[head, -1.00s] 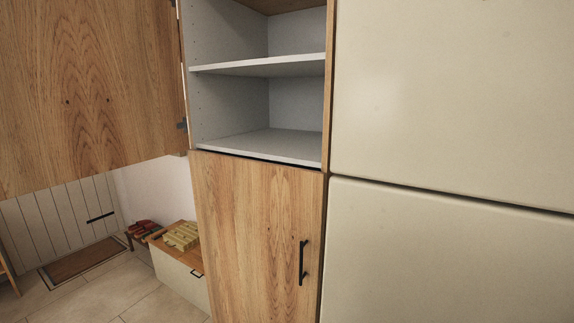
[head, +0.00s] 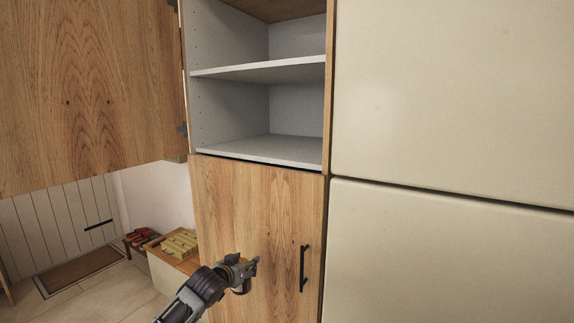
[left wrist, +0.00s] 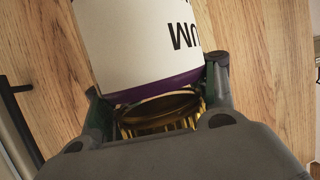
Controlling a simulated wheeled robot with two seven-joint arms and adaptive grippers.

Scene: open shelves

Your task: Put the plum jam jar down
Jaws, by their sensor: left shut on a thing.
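The plum jam jar (left wrist: 138,42) fills the top of the left wrist view. It has a white label with dark letters "UM" upside down, a purple band and a gold lid end towards my palm. My left gripper (head: 246,271) is shut on the jar, with one finger on each side. In the head view the gripper is in front of the lower cabinet door, below the open shelves; I cannot make out the jar there. My right gripper is not in view.
The tall cabinet has an empty upper shelf (head: 260,71) and an empty lower shelf (head: 268,149). Its upper door (head: 80,90) stands open at left. The lower door (head: 260,215) is closed, with a black handle (head: 303,268). Pale panels (head: 450,100) flank it at right.

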